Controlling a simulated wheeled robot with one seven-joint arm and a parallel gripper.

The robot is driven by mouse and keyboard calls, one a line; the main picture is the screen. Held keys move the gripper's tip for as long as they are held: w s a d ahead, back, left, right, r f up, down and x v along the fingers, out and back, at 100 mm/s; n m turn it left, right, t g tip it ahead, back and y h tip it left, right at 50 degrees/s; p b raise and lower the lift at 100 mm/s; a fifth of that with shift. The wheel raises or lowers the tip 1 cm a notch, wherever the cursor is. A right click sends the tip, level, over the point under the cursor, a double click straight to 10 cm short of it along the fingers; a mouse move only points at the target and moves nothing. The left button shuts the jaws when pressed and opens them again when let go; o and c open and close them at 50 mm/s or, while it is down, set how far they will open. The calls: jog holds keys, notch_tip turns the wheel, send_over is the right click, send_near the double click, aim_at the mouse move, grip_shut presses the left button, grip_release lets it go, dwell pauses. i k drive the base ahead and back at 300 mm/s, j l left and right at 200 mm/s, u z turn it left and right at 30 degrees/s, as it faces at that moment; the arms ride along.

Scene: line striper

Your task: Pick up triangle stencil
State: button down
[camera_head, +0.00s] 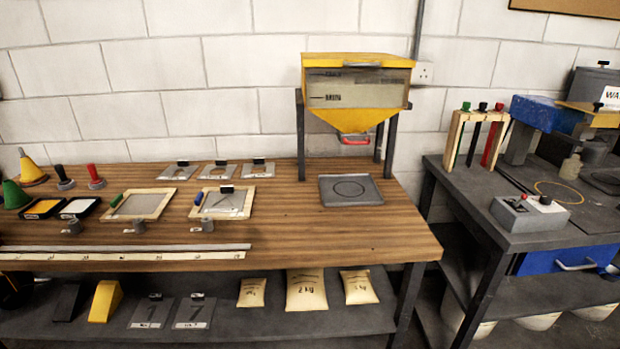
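Three small grey plates with dark knobs stand in a row at the back of the wooden bench, at left (180,175), middle (221,174) and right (258,173). Each has a light cut-out or mark low on it. They look like stencils, but the marks are too small to tell which one is a triangle. Two larger dark plates, marked with what look like numerals, lie on the lower shelf, at left (151,314) and right (194,313). My gripper is not in view.
Two wood-framed screens (143,204) (224,202) lie in front of the plates. A yellow hopper (355,110) stands over a grey tray (350,190). A long ruler (120,256) lies near the bench's front edge. The front right of the bench (330,235) is clear.

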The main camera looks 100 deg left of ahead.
aim_at(238, 199)
jog(key=l+u, duration=0.1)
jog(key=u, duration=3.2)
jog(key=i+l+u, duration=0.1)
jog(key=u, duration=0.25)
jog(key=l+u, duration=0.35)
jog(key=i+l+u, duration=0.1)
jog(key=l+u, duration=0.25)
jog(key=j, duration=0.1)
